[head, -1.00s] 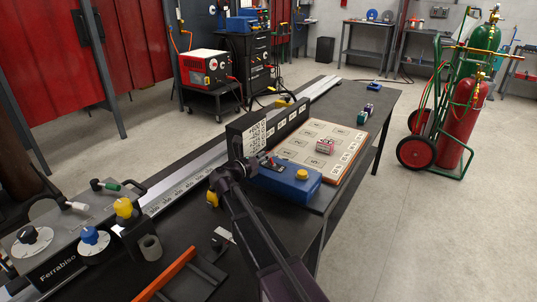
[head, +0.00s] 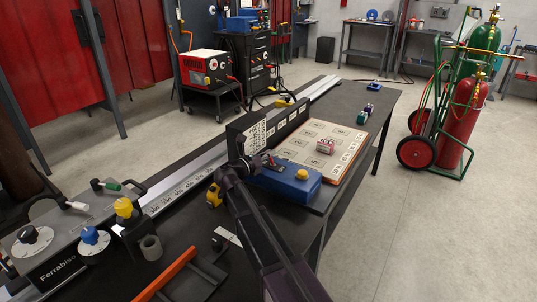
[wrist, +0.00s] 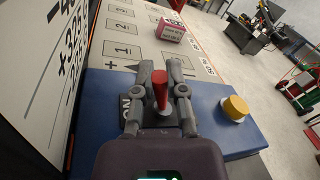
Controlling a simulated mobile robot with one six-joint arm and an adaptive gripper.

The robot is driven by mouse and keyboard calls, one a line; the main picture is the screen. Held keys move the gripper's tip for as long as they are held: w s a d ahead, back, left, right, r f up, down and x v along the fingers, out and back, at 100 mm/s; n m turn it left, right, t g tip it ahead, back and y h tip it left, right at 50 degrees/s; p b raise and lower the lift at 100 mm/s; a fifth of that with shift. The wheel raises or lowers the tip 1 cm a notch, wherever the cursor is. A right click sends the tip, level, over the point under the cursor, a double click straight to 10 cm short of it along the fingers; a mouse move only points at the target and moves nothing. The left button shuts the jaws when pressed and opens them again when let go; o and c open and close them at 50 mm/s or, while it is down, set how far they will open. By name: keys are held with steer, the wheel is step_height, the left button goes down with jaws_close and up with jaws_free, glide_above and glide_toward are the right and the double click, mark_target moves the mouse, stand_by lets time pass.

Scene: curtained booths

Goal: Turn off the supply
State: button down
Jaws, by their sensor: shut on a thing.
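A blue supply box (head: 300,191) sits on the dark bench, at the near end of a printed board. It has a red lever (wrist: 160,90) and a yellow button (head: 302,174), which also shows in the wrist view (wrist: 235,108). A dark plate marked "ON" (wrist: 127,108) lies left of the lever's base. My gripper (wrist: 160,72) is shut on the red lever, with a grey finger on each side. It also shows in the head view (head: 264,162), over the left part of the box. The lever's exact tilt is hard to tell.
A black upright panel with number labels (head: 280,124) stands close on the left. A yellow tape measure (head: 214,195) lies near my arm. Open floor lies right of the bench.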

steer(key=shift+d+r, duration=0.1)
steer(key=shift+s+d+r+m+y+p, duration=0.1)
steer(key=shift+s+d+m+y+p, duration=0.15)
steer(key=shift+m+p, duration=0.4)
steer(key=m, duration=0.1)
steer(key=d+m+p, duration=0.1)
steer(key=m, duration=0.1)
steer(key=shift+s+r+y, duration=0.1)
steer(key=shift+s+y, duration=0.25)
steer(key=shift+s+d+f+m+y+p, duration=0.15)
steer(key=shift+d+m+y, duration=0.1)
steer(key=shift+m, duration=0.55)
steer(key=shift+s+d+f+m+y+p, duration=0.1)
steer(key=shift+s+d+m+y, duration=0.15)
steer(key=shift+m, duration=0.5)
steer(key=shift+s+d+f+m+y+p, duration=0.1)
steer(key=shift+d+m, duration=0.2)
steer(key=shift+m, duration=0.5)
steer(key=shift+g, duration=0.3)
steer(key=c, duration=0.7)
jaws_free()
steer(key=shift+w+a, duration=0.1)
